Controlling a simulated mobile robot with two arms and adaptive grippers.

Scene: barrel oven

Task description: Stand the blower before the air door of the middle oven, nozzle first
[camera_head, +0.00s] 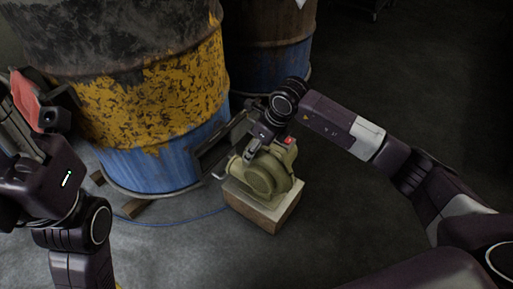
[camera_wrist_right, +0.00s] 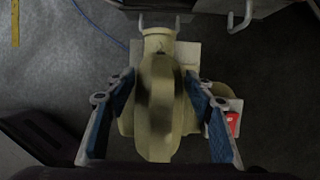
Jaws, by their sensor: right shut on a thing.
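The olive-green blower (camera_head: 265,178) sits upright on a pale-topped wooden block (camera_head: 268,222) on the floor. Its nozzle (camera_wrist_right: 160,40) points left in the head view, toward a dark metal frame (camera_head: 212,152) low on the yellow and blue barrel oven (camera_head: 170,90). A small gap seems to lie between nozzle and frame. My right gripper (camera_wrist_right: 163,92) is shut on the blower, with blue pads on both sides of its housing. My left gripper (camera_head: 30,115) is raised at the left, away from the blower; its jaws are unclear beside a red-orange piece.
A second, rusty barrel (camera_head: 265,40) with a blue bottom stands behind. A blue cable (camera_head: 170,222) runs over the floor to the block. A wooden chock (camera_head: 135,208) lies under the near barrel. A red switch (camera_wrist_right: 233,123) is on the blower. The floor at right is clear.

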